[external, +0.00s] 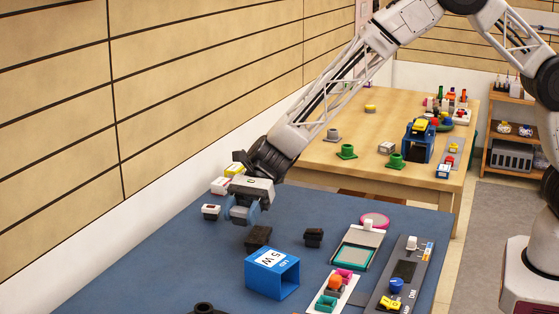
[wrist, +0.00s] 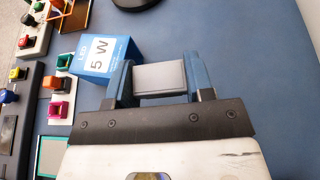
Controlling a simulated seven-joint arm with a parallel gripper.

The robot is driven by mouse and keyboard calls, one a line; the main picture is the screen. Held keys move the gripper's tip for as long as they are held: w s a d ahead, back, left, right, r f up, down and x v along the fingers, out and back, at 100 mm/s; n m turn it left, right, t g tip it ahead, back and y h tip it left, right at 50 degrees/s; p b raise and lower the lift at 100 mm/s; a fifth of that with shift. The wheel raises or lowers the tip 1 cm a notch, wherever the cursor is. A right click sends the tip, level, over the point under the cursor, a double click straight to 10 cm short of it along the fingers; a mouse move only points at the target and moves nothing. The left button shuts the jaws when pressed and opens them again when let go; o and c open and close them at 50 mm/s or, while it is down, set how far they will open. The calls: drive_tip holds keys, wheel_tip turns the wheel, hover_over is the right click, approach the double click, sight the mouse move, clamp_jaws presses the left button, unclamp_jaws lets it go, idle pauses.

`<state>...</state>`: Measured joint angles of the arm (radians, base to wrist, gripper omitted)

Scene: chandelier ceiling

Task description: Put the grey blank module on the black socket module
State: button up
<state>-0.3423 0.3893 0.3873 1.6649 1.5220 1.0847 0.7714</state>
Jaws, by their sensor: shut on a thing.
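My gripper (external: 245,213) is above the blue mat at the far left part of the table, pointing down. In the wrist view my gripper (wrist: 162,80) has its two blue fingers shut on a grey blank module (wrist: 161,77), a plain rectangular block held between them. Two dark modules stand on the mat in the external view: one (external: 258,237) just below and right of my gripper, another (external: 313,237) farther right. I cannot tell which is the black socket module. Neither shows clearly in the wrist view.
A blue LED box (external: 272,275) stands in front of the dark modules, and close beside my fingers in the wrist view (wrist: 105,55). Small white modules (external: 211,211) sit left of my gripper. Panels with knobs (external: 400,280) line the right.

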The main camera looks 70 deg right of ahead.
drive_tip(key=s+d, duration=1.4)
drive_tip(key=s, duration=0.1)
drive_tip(key=shift+s+f+m+t, duration=0.15)
drive_tip(key=shift+f+m+t, duration=0.15)
drive_tip(key=shift+f+t, duration=0.15)
drive_tip(key=shift+a, duration=0.15)
hover_over(258, 235)
drive_tip(key=shift+f, duration=0.75)
drive_tip(key=shift+f, duration=1.75)
drive_tip(key=shift+f, duration=0.15)
drive_tip(key=o, duration=0.9)
